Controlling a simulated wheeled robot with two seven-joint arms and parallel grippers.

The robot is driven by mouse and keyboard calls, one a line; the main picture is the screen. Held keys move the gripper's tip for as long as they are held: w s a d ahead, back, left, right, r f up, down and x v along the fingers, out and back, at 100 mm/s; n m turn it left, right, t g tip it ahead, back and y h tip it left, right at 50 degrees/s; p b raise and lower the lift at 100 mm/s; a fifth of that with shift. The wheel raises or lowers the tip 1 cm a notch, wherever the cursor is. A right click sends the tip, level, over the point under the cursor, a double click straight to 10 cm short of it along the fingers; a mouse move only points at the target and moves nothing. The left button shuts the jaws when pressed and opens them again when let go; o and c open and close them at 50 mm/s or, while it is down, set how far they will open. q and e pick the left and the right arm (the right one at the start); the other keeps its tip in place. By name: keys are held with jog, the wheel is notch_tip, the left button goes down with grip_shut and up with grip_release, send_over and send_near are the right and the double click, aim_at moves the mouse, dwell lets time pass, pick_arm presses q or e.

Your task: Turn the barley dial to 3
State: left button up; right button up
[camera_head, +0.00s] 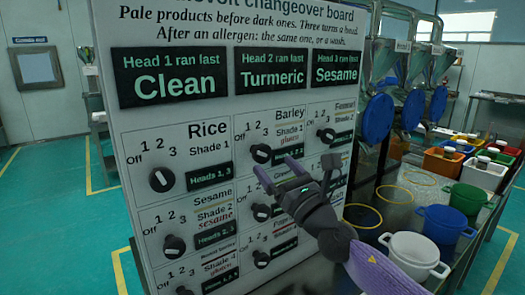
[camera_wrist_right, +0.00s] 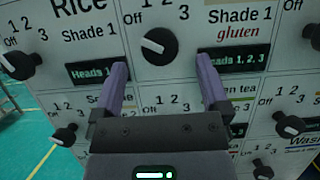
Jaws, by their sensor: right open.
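The barley dial (camera_head: 261,153) is a round black knob on the white board, below the "Barley" label, with Off, 1, 2 and 3 printed around its upper side. In the right wrist view the barley dial (camera_wrist_right: 160,46) shows a white mark on its left part, slanting toward the Off side. My right gripper (camera_head: 281,172) is in front of the board, just below and right of the dial. In the right wrist view its purple fingers (camera_wrist_right: 164,68) are open and spread on both sides below the dial, apart from it, with nothing between them. My left gripper is out of view.
The white board (camera_head: 100,100) carries several similar dials close by, including the rice dial (camera_head: 162,179) and the one at its upper right (camera_head: 326,135). A white pot (camera_head: 413,252), a blue pot (camera_head: 444,224) and coloured bins stand on the bench at right.

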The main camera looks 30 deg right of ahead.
aim_at(265, 155)
jog(key=x, duration=0.5)
jog(key=shift+w, duration=0.3)
jog(key=shift+c, duration=0.3)
jog(key=c, duration=1.2)
